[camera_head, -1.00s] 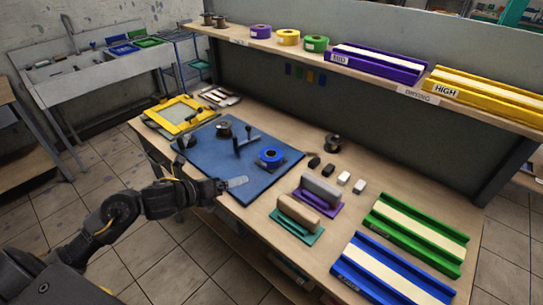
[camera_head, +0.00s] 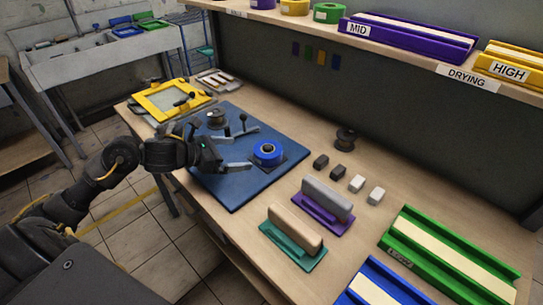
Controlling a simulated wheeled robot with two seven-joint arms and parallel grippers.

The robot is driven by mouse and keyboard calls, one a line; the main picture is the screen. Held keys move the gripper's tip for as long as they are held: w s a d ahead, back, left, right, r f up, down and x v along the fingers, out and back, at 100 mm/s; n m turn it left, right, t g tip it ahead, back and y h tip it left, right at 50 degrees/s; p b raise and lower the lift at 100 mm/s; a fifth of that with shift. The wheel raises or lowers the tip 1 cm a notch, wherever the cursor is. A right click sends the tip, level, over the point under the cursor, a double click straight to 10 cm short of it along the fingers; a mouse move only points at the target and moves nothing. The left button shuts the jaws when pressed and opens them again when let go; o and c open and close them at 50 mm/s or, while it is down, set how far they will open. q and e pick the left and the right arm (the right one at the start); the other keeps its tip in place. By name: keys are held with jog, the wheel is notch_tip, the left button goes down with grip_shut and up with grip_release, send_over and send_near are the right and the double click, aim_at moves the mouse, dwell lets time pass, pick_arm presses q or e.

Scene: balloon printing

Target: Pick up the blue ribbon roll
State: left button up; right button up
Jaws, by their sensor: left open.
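The blue ribbon roll (camera_head: 267,153) lies flat on the dark blue mat (camera_head: 230,190), near the mat's right side. My left gripper (camera_head: 246,148) reaches in from the left over the mat. Its two fingers are spread apart and point right, toward the roll. The fingertips are just left of the roll, and the jaws are empty. I cannot tell whether a fingertip touches the roll. My right gripper is not in view.
A dark spool (camera_head: 216,119) stands on the mat behind my gripper. A yellow frame (camera_head: 173,101) lies at the far left. Purple (camera_head: 326,207) and teal (camera_head: 293,238) based blocks, small erasers (camera_head: 357,183) and a green tray (camera_head: 450,252) occupy the right. A shelf (camera_head: 395,55) overhangs the back.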

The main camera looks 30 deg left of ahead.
aim_at(264, 153)
pick_arm(q)
jog(key=shift+w+d+r, duration=0.1)
jog(key=p+x, duration=0.1)
jog(key=x, duration=0.4)
jog(key=shift+d+p, duration=0.1)
jog(key=shift+p, duration=0.2)
jog(key=shift+d, duration=0.15)
jog(key=p+x, duration=0.2)
jog(key=x, duration=0.2)
jog(key=shift+w+d+f, duration=0.1)
jog(key=shift+d+f, duration=0.1)
jog(key=shift+w+d+f, duration=0.1)
jog(key=shift+w+f, duration=0.05)
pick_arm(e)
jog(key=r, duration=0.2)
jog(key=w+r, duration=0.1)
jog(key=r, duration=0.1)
pick_arm(q)
jog(key=shift+c, duration=0.3)
jog(key=c, duration=1)
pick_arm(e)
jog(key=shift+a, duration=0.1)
